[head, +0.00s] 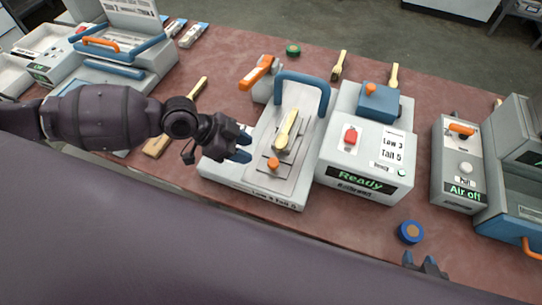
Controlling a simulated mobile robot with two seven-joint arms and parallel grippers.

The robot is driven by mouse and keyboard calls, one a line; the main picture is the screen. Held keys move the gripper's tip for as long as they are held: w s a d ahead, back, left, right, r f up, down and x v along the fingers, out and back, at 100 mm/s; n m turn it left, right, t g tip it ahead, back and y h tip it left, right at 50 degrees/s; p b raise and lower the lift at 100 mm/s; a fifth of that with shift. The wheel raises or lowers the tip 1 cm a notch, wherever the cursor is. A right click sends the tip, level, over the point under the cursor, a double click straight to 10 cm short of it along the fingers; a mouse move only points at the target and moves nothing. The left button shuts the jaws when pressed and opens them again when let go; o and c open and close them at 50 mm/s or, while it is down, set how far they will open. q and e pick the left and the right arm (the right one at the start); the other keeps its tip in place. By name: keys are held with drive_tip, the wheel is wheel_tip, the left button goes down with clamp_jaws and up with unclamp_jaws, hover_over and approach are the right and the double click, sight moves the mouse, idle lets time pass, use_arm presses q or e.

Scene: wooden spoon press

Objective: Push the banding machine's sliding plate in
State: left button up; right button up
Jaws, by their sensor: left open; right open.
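The machine at the middle of the bench has a grey plate (262,178) on a pale base (225,172), with a blue arched handle (303,78) at its far end. A wooden spoon (286,130) lies on the plate, and an orange knob (273,163) stands near its front. I take this plate to be the sliding plate. My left gripper (243,146) is open and empty at the plate's left side; whether it touches cannot be told. My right gripper (426,263) is open and empty at the bench's front edge, partly seen.
A control box (343,180) reading "Ready" stands right of the plate, with a red button (350,136). A blue round pot (410,232) sits near the front edge. An "Air off" box (458,165) stands further right. Wooden spoons lie behind and to the left.

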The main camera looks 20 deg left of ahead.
sight(273, 161)
use_arm(q)
drive_tip(key=x, duration=0.9)
drive_tip(key=shift+w+d+f+p, duration=0.1)
drive_tip(key=shift+w+p, duration=0.15)
drive_tip(key=shift+p, duration=0.1)
drive_tip(key=shift+c, duration=0.3)
clamp_jaws()
drive_tip(key=shift+w, duration=0.1)
